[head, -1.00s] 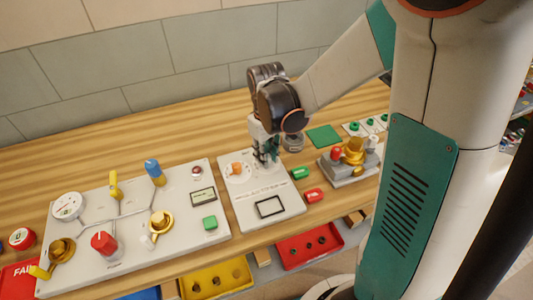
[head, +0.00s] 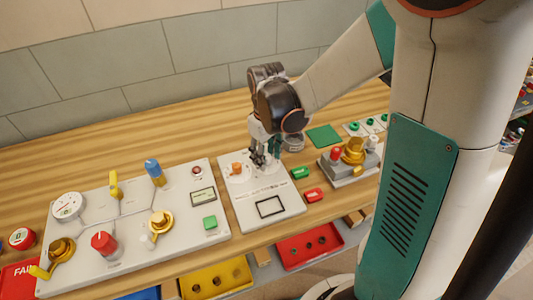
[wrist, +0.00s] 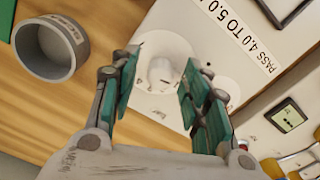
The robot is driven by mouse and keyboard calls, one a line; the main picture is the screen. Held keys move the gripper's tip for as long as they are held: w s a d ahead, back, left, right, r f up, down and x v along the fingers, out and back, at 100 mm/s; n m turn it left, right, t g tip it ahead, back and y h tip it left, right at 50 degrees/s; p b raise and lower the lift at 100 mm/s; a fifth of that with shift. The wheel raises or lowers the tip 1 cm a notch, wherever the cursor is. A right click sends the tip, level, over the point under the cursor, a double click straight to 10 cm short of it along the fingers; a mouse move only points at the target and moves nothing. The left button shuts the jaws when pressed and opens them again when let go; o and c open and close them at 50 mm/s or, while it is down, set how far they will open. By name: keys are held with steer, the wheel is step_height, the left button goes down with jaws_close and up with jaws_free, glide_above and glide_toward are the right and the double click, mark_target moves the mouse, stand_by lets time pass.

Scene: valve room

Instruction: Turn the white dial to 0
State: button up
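The white dial (wrist: 162,72) is a pale knob on a round white plate with small dark marks, seen in the wrist view between my fingers. My gripper (wrist: 160,88) is open, with a teal-padded finger on either side of the dial in that view and no visible contact. In the head view, my gripper (head: 259,160) points down over the white panel (head: 276,190), and its fingers hide most of the dial. Whether the fingertips are level with the dial cannot be told. The dial's reading is not legible.
An orange knob (head: 237,168) stands just left of my fingers on the same panel. A grey cup (wrist: 50,47) is close by. Green (head: 301,173) and red (head: 313,195) blocks lie right of the panel. A larger valve board (head: 130,220) is at left.

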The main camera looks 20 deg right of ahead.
mark_target(267, 156)
step_height(267, 156, up, 12)
stand_by(0.7)
steer(key=shift+s, duration=0.1)
steer(key=s+r+m+t, duration=0.1)
steer(key=s+m+t, duration=0.1)
steer(key=s, duration=0.4)
steer(key=s+r+m+t, duration=0.2)
steer(key=s+t, duration=0.3)
steer(key=s, duration=0.2)
steer(key=shift+r+m, duration=0.3)
steer(key=shift+c, duration=0.4)
